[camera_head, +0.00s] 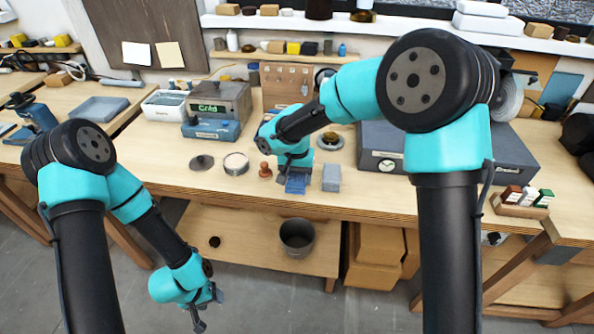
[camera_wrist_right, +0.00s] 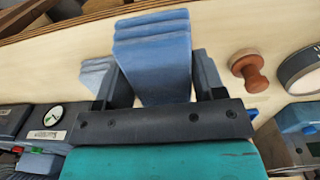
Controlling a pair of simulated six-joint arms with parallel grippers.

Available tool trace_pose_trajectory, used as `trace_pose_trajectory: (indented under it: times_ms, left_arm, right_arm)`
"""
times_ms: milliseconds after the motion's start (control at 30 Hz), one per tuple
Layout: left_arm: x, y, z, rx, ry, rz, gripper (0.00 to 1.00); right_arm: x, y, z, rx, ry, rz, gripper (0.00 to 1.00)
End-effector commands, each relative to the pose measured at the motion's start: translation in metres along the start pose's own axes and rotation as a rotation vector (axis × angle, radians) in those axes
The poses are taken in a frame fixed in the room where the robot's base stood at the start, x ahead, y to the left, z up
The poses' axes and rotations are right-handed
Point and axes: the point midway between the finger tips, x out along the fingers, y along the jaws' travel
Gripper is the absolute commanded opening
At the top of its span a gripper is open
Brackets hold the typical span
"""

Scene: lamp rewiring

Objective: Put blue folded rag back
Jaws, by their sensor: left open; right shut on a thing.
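The blue folded rag (camera_head: 295,185) is near the front edge of the workbench, left of a grey folded block (camera_head: 331,177). In the right wrist view the rag (camera_wrist_right: 157,62) shows stacked layers and sits between the two dark fingers. My right gripper (camera_head: 291,172) is shut on the rag from behind and above. I cannot tell whether the rag touches the bench top. My left gripper (camera_head: 207,310) is open and empty, hanging low in front of the bench, away from the rag.
A wooden stamp-like knob (camera_head: 265,170) and a round tin (camera_head: 236,163) stand just left of the rag. A dark flat lid (camera_head: 202,162) lies further left. A large grey case (camera_head: 500,153) fills the right. A grey bucket (camera_head: 297,236) stands on the lower shelf.

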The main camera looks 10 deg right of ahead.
Motion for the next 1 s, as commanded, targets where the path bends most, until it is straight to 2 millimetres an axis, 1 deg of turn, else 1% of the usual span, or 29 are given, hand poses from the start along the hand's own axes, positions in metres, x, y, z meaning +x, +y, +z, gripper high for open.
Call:
trace_pose_trajectory:
  times_ms: [33, 100, 200, 300, 400, 700, 800, 1000]
  left_arm:
    - [0.000, 0.000, 0.000, 0.000, 0.000, 0.000, 0.53]
    - [0.000, 0.000, 0.000, 0.000, 0.000, 0.000, 0.53]
    - [0.000, 0.000, 0.000, 0.000, 0.000, 0.000, 0.53]
    - [0.000, 0.000, 0.000, 0.000, 0.000, 0.000, 0.53]
    - [0.000, 0.000, 0.000, 0.000, 0.000, 0.000, 0.53]
    - [0.000, 0.000, 0.000, 0.000, 0.000, 0.000, 0.53]
    - [0.000, 0.000, 0.000, 0.000, 0.000, 0.000, 0.53]
    - [0.000, 0.000, 0.000, 0.000, 0.000, 0.000, 0.53]
  right_arm:
    - [0.002, -0.002, -0.011, 0.003, 0.000, -0.001, 0.33]
    - [0.003, -0.004, -0.026, 0.004, 0.000, -0.001, 0.33]
    - [0.004, -0.007, -0.044, 0.003, 0.000, -0.001, 0.33]
    - [0.005, -0.009, -0.055, 0.000, 0.000, 0.000, 0.33]
    - [0.005, -0.010, -0.060, 0.001, 0.001, -0.001, 0.33]
    - [0.005, -0.010, -0.060, 0.000, 0.000, 0.000, 0.33]
    - [0.007, -0.010, -0.067, 0.001, -0.001, 0.000, 0.33]
    - [0.034, -0.011, -0.066, -0.001, -0.002, 0.001, 0.33]
